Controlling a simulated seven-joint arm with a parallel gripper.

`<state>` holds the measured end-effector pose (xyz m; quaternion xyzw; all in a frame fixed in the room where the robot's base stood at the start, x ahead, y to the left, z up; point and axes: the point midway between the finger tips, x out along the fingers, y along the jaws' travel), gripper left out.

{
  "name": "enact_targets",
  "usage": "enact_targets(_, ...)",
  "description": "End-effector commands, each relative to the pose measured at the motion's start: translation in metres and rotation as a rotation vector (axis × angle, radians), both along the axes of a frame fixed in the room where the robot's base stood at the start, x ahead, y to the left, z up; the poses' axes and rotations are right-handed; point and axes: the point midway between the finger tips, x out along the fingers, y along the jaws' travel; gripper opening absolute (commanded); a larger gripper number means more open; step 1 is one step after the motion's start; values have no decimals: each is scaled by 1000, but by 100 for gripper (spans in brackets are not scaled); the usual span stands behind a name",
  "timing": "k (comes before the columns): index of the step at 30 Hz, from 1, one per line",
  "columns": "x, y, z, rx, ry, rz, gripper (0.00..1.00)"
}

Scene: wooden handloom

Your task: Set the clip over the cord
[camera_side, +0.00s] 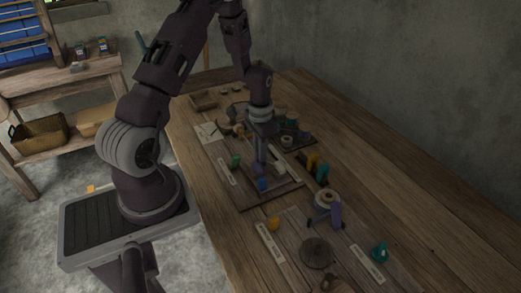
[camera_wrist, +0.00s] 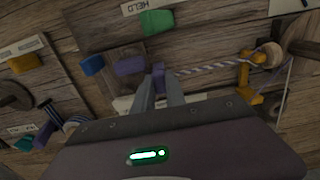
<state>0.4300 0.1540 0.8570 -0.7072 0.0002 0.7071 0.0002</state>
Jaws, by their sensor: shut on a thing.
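My gripper (camera_wrist: 158,78) has its two grey fingers close together on a small purple piece, which I take to be the clip (camera_wrist: 158,68). The twisted purple-and-white cord (camera_wrist: 208,68) runs right from the fingertips to an orange post (camera_wrist: 243,72). The clip is at the cord's left end in the picture; the fingers hide whether it is over the cord or only beside it. In the side view my gripper (camera_side: 260,160) points down low over the wooden board; the cord is too small to make out there.
A purple block (camera_wrist: 130,66) and a blue block (camera_wrist: 93,65) stand left of the fingers. A green block (camera_wrist: 157,20) lies by a label reading "HELD" (camera_wrist: 150,4). A wooden spool (camera_wrist: 268,54) is by the orange post. The table's right side (camera_side: 400,170) is clear.

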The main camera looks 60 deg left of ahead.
Motion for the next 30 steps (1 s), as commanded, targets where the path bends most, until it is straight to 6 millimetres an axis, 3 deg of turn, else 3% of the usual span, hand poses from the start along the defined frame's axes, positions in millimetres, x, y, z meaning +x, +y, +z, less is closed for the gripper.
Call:
enact_targets(6,0,0,-1,0,0,0,0)
enact_targets(7,0,0,-1,0,0,0,22)
enact_targets(10,0,0,-1,0,0,0,41)
enact_targets(17,0,0,-1,0,0,0,41)
enact_targets(20,0,0,-1,0,0,1,59)
enact_targets(30,0,0,3,1,-2,1,59)
